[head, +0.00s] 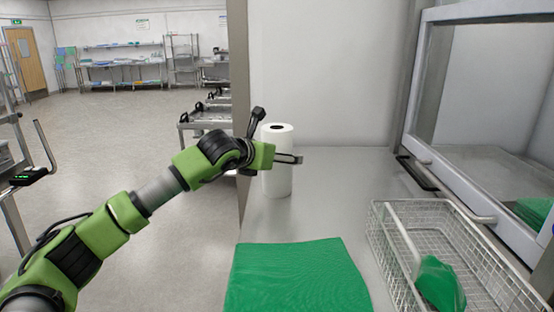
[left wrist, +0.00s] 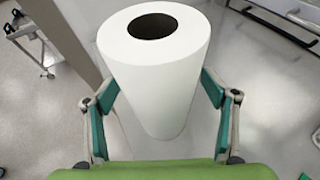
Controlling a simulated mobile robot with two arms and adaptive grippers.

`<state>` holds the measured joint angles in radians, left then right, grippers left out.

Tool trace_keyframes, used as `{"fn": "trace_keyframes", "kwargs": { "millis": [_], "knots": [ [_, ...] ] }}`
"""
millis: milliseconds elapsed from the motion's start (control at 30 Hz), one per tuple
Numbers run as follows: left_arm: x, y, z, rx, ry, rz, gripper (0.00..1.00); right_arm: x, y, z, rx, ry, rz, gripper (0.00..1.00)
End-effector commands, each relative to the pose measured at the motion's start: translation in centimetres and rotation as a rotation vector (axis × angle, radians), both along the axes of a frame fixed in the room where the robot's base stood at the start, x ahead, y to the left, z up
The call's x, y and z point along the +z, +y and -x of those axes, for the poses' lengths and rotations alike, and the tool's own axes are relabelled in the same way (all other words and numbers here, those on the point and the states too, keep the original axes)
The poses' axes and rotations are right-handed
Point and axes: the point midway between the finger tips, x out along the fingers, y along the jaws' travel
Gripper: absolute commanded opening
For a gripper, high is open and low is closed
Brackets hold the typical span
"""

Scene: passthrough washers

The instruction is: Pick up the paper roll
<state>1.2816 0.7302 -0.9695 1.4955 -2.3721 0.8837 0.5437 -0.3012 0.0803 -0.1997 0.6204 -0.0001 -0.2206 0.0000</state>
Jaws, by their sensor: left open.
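The white paper roll (head: 277,180) stands upright on the steel counter near the wall, its dark core hole facing up. My left gripper (head: 290,158) is at the roll, its wrist and fingers crossing in front of the roll's upper part in the head view. In the left wrist view the paper roll (left wrist: 155,75) stands between the two fingers of my left gripper (left wrist: 160,105), which are spread apart. One finger is on each side of the roll; whether they touch it is hard to tell. My right gripper is not in view.
A green folded cloth (head: 295,277) lies on the counter (head: 325,200) in front of the roll. A wire basket (head: 385,222) holding a green item stands at right, below a glass-fronted washer (head: 490,100). A metal trolley (head: 195,125) is behind, left of the wall edge.

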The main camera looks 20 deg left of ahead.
Motion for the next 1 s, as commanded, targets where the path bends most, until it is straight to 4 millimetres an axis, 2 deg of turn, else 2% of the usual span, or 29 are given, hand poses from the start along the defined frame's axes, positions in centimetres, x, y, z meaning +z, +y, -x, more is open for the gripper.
{"fn": "trace_keyframes", "kwargs": {
  "millis": [33,200,233,667,800,1000],
  "knots": [
    [0.0,0.0,0.0,0.000,0.000,0.000,0.72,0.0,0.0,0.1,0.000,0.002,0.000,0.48],
    [0.0,0.0,0.0,0.000,0.000,0.000,0.28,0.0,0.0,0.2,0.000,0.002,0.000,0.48],
    [0.0,0.0,0.0,0.000,0.000,0.000,0.26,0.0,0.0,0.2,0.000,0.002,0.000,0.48],
    [1.0,0.0,0.0,0.001,-0.007,0.001,0.25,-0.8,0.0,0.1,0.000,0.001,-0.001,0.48],
    [2.9,-0.1,0.0,0.000,-0.011,0.002,0.25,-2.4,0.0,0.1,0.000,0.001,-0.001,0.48],
    [7.6,3.6,1.5,0.004,-0.010,0.004,0.25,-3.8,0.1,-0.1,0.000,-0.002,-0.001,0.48]
  ]
}}
